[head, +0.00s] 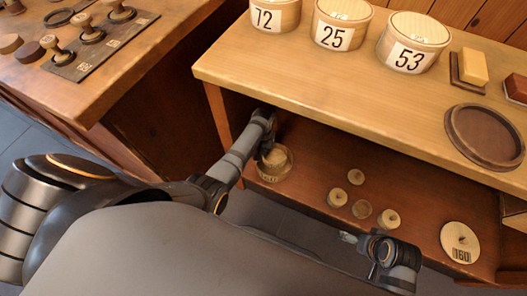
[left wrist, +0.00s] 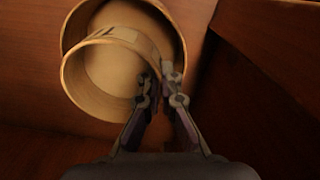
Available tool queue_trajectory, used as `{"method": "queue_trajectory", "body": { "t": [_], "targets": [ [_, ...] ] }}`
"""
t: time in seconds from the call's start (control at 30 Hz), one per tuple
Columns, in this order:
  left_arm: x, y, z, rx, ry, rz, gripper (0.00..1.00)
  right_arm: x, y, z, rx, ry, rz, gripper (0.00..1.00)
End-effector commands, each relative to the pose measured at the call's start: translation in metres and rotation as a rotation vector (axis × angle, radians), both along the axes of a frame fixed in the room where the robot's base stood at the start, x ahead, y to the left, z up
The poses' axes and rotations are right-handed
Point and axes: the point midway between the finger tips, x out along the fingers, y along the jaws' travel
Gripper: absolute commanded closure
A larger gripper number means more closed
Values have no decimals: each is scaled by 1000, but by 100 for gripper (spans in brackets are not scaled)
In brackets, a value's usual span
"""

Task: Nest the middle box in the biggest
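Two round, open, pale wooden boxes show in the left wrist view. The smaller one, the middle box (left wrist: 84,92), is in front, overlapping the rim of the larger one, the biggest box (left wrist: 178,38). In the head view the biggest box (head: 270,177) stands on the low shelf, and the middle box (head: 279,157) shows at its mouth. My left gripper (head: 266,148) reaches down there; its fingers (left wrist: 162,75) are closed on the middle box's wall. How deep the middle box sits is hidden. My right gripper (head: 349,238) is low at the shelf's front, its fingers unclear.
Several small knobbed lids (head: 362,209) and a large round lid marked 160 (head: 460,241) lie on the shelf (head: 320,165). The tabletop (head: 300,80) above carries numbered round boxes (head: 340,22), a dark round tray (head: 485,135) and yellow block (head: 473,67). A side bench (head: 120,75) holds spools.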

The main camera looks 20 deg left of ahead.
Motion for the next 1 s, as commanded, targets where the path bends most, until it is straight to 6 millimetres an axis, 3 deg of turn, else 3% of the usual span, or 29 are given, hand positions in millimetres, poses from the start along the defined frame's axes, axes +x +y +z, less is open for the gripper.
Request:
{"method": "queue_trajectory", "body": {
  "t": [1.0],
  "targets": [
    [0, 0, -6, 0, 0, 0, 100, 0, 0, 1, 0, -1, 0, 9]
  ]
}}
